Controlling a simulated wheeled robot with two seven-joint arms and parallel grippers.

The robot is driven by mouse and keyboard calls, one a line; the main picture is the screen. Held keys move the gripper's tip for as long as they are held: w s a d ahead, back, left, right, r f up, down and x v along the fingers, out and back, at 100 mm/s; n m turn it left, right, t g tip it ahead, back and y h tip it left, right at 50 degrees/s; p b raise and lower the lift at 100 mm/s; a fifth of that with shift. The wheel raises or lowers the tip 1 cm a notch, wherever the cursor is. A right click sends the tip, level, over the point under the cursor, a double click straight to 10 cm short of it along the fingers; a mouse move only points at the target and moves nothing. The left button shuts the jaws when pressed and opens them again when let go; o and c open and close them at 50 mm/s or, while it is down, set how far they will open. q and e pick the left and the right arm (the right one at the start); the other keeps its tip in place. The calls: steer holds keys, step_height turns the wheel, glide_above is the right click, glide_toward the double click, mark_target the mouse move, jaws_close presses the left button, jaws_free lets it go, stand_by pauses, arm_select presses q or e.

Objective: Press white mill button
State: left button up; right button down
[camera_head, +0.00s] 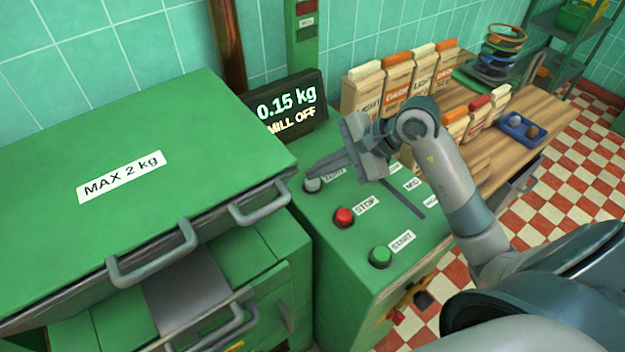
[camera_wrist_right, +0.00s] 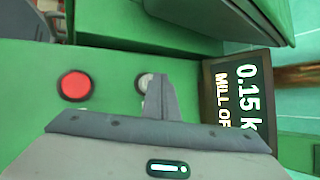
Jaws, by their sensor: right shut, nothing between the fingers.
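The white mill button (camera_head: 313,185) is a round pale knob on the green control panel, at the back left of the button row. My right gripper (camera_head: 312,170) is shut and empty, and its fingertips are right over the white button, partly covering it. In the right wrist view the closed fingers (camera_wrist_right: 161,95) overlap the right side of the white button (camera_wrist_right: 144,83). I cannot tell whether they touch it. The display (camera_head: 288,106) reads 0.15 kg and MILL OFF. My left gripper is out of view.
A red stop button (camera_head: 344,217) and a green start button (camera_head: 380,256) are on the same panel, nearer the front. A large green lid labelled MAX 2 kg (camera_head: 180,145) stands to the left. Several bags (camera_head: 397,80) stand on the wooden counter (camera_head: 553,115) to the right.

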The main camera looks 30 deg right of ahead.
mark_target(319, 182)
steer(key=shift+f+b, duration=0.55)
steer(key=shift+b, duration=0.2)
stand_by(0.8)
steer(key=shift+r, duration=0.15)
stand_by(0.3)
steer(key=shift+r+p, duration=0.3)
steer(key=shift+r, duration=0.5)
steer(key=shift+r, duration=0.1)
steer(key=shift+r+p, duration=1.05)
steer(key=shift+r, duration=1.35)
steer(key=shift+s+f, duration=0.1)
steer(key=shift+s, duration=0.05)
